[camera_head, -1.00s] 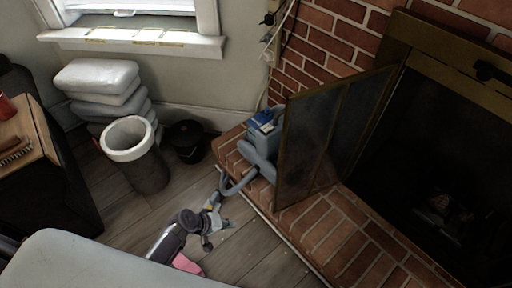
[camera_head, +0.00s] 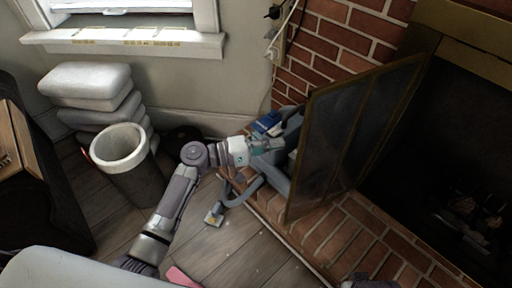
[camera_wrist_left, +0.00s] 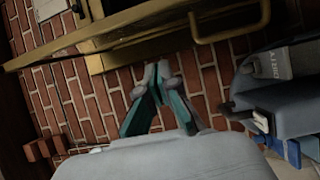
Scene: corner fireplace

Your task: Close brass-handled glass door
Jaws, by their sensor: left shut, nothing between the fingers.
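The glass door (camera_head: 345,130) of the fireplace is a dark folding panel in a brass-coloured frame. It stands open, swung out over the brick hearth. My left gripper (camera_head: 272,146) is beside the door's left face, over the hearth, and is shut and empty. In the left wrist view its fingertips (camera_wrist_left: 158,78) meet, with brick behind them. The brass handle (camera_wrist_left: 235,30) shows there on the brass frame, above and right of the fingertips, apart from them. The handle is not clear in the head view.
A grey-blue object with a hose (camera_head: 278,178) and a blue item (camera_head: 268,123) on it crowd the hearth by my left gripper. The dark firebox (camera_head: 440,170) is open at right. A white-rimmed bin (camera_head: 120,148) and stacked cushions (camera_head: 88,85) stand at left.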

